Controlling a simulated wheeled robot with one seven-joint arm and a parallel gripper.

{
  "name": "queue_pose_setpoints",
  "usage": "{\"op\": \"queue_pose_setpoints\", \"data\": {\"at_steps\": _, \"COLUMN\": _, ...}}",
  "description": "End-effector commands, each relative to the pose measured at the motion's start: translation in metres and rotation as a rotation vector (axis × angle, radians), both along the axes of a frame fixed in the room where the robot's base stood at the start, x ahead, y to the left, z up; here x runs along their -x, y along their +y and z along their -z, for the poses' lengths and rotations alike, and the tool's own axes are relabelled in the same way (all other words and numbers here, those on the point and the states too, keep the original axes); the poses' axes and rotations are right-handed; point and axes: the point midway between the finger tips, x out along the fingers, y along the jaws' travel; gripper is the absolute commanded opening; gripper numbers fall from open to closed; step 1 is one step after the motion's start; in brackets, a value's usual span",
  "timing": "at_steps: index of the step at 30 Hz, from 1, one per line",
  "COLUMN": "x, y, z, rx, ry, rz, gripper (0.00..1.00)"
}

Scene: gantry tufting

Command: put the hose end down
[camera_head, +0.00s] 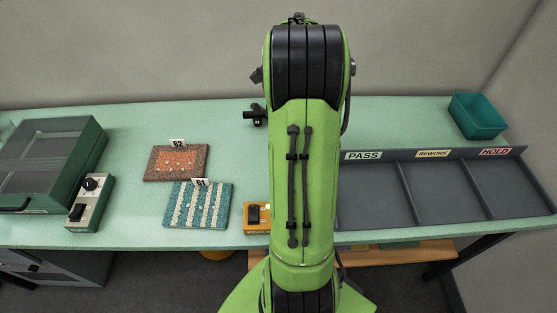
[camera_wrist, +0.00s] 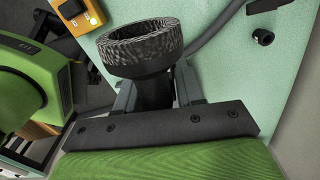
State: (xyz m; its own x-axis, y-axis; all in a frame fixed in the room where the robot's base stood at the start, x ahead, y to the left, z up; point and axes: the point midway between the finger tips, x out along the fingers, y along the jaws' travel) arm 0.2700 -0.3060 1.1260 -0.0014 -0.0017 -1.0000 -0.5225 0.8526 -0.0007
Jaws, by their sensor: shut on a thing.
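The hose end (camera_wrist: 142,48) is a dark nozzle with a wide, speckled bristle-like ring, seen in the wrist view. My gripper (camera_wrist: 155,92) is shut on its narrower black neck, with one finger on each side. A grey hose (camera_wrist: 218,28) shows behind it and runs up to the right. The hose end appears to be above the green table, but its height is hard to tell. In the head view my arm hides the gripper and hose end. A small black fitting (camera_head: 256,115) stands at the table's back; a similar dark piece shows in the wrist view (camera_wrist: 262,37).
The pale green table (camera_head: 135,130) carries two tufted samples, 62 (camera_head: 176,162) and 61 (camera_head: 198,205), left of my arm. An orange switch box (camera_head: 257,217) is close by. A grey tray marked PASS, REWORK and HOLD (camera_head: 430,155) and a green bin (camera_head: 477,116) stand right.

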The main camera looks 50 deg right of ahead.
Motion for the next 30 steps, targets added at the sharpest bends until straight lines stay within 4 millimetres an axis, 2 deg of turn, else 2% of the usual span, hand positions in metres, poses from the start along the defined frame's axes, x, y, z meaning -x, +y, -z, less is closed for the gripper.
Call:
{"op": "queue_pose_setpoints", "data": {"at_steps": 1, "x": 0.0, "y": 0.001, "z": 0.015, "rx": -0.005, "ry": 0.004, "rz": -0.001, "gripper": 0.0}}
{"op": "queue_pose_setpoints", "data": {"at_steps": 10, "x": 0.0, "y": 0.001, "z": 0.067, "rx": -0.003, "ry": 0.002, "rz": -0.005, "gripper": 0.0}}
{"op": "queue_pose_setpoints", "data": {"at_steps": 12, "x": 0.0, "y": 0.0, "z": 0.073, "rx": -0.001, "ry": 0.001, "rz": -0.005, "gripper": 0.0}}
{"op": "queue_pose_setpoints", "data": {"at_steps": 22, "x": 0.0, "y": 0.0, "z": 0.077, "rx": 0.001, "ry": -0.001, "rz": -0.006, "gripper": 0.0}}
{"op": "queue_pose_setpoints", "data": {"at_steps": 23, "x": 0.0, "y": 0.0, "z": 0.077, "rx": 0.0, "ry": 0.0, "rz": -0.006, "gripper": 0.39}}
{"op": "queue_pose_setpoints", "data": {"at_steps": 27, "x": 0.0, "y": 0.0, "z": 0.076, "rx": 0.0, "ry": 0.0, "rz": -0.006, "gripper": 0.6}}
{"op": "queue_pose_setpoints", "data": {"at_steps": 30, "x": 0.0, "y": 0.0, "z": 0.076, "rx": 0.0, "ry": 0.0, "rz": -0.006, "gripper": 0.63}}
